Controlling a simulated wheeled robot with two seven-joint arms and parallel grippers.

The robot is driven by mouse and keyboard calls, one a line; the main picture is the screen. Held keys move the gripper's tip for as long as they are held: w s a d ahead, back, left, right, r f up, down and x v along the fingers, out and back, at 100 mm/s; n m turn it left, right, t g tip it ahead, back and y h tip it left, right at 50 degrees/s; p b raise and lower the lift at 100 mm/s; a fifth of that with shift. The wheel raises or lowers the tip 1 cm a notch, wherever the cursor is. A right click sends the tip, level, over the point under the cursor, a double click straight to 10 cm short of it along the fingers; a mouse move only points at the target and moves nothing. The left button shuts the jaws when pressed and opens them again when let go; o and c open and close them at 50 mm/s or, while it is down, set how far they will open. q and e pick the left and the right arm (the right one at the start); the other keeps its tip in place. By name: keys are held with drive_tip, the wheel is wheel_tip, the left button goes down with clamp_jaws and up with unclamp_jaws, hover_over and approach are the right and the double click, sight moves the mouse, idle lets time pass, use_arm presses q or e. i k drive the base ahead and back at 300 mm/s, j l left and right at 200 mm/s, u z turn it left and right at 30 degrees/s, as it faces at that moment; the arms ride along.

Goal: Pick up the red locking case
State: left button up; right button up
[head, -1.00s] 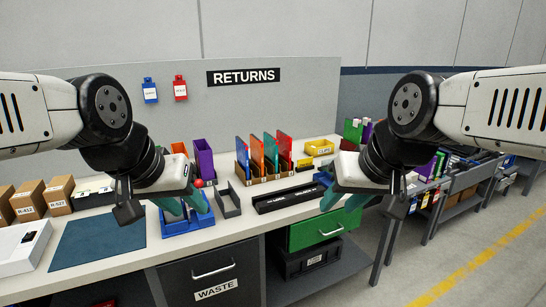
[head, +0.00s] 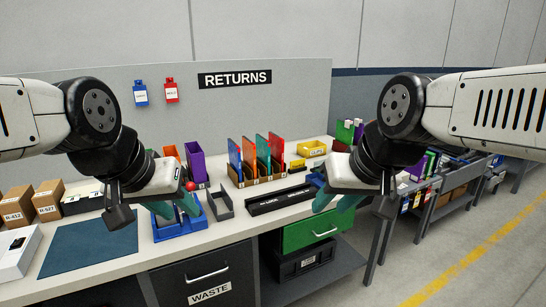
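A thin red case (head: 277,151) stands upright at the right end of a row of flat cases in a brown rack (head: 243,183) on the workbench. Green (head: 263,152), orange (head: 249,155) and blue (head: 234,155) cases stand beside it to the left. My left gripper (head: 175,207) has its teal fingers apart over the blue bin, left of the rack and away from the red case. My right gripper (head: 338,200) also has its fingers apart, right of the rack near the bench's front edge. Nothing shows held in either.
A blue bin (head: 182,232), grey tray (head: 220,204), black long tray (head: 279,199) and yellow bin (head: 312,148) are on the bench. A purple holder (head: 195,162) stands left of the rack. Blue and red tags (head: 171,92) hang on the wall panel. A green drawer (head: 310,231) sits below.

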sight(278, 143)
drive_tip(key=i+l+u, duration=0.15)
drive_tip(key=u, duration=0.35)
drive_tip(key=i+l+u, duration=0.15)
drive_tip(key=u, duration=0.3)
drive_tip(key=i+l+u, duration=0.1)
drive_tip(key=l, duration=0.3)
drive_tip(key=i+l, duration=0.2)
drive_tip(key=l, duration=0.25)
drive_tip(key=i+l+u, duration=0.15)
drive_tip(key=l, duration=0.25)
drive_tip(key=i+l, duration=0.1)
drive_tip(key=l, duration=0.3)
drive_tip(key=u, duration=0.05)
